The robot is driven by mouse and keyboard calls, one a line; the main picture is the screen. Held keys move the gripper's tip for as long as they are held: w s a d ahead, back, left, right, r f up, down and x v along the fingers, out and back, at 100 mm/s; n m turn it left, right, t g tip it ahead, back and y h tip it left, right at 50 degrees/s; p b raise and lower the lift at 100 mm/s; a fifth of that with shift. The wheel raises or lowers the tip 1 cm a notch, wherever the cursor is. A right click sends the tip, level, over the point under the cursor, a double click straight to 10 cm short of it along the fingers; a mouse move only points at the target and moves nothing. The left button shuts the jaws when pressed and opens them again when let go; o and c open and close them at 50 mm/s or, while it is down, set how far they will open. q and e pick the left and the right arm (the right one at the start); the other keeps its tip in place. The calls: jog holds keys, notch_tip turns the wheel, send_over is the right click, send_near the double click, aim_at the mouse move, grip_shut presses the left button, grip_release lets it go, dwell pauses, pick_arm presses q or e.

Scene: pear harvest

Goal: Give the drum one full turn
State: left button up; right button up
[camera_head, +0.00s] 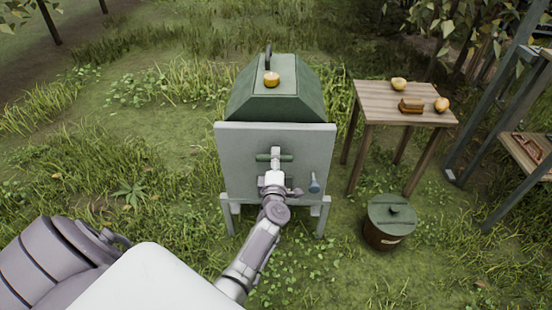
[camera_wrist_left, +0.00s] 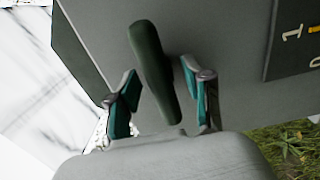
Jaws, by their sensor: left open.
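The drum machine has a dark green faceted body (camera_head: 300,100) behind a grey front panel (camera_head: 232,150), on grey legs. A green handle bar (camera_head: 286,157) sits on the panel, level in the head view. In the left wrist view the dark green bar (camera_wrist_left: 152,65) runs lengthwise between the fingers. My left gripper (camera_head: 274,172) is at this bar, with its teal-padded fingers (camera_wrist_left: 160,82) open on either side of it and gaps showing. The arm partly hides the panel's lower middle. My right gripper is out of view.
A blue-grey lever (camera_head: 314,183) sticks out at the panel's lower right. A yellow-orange fruit (camera_head: 271,79) lies on top of the machine. To the right are a wooden table (camera_head: 380,102) and a lidded bucket (camera_head: 388,238). Grass to the left is open.

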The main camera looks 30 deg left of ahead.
pick_arm(q)
jog(key=v, duration=0.6)
jog(key=shift+s+d, duration=0.2)
jog(key=shift+s, duration=0.05)
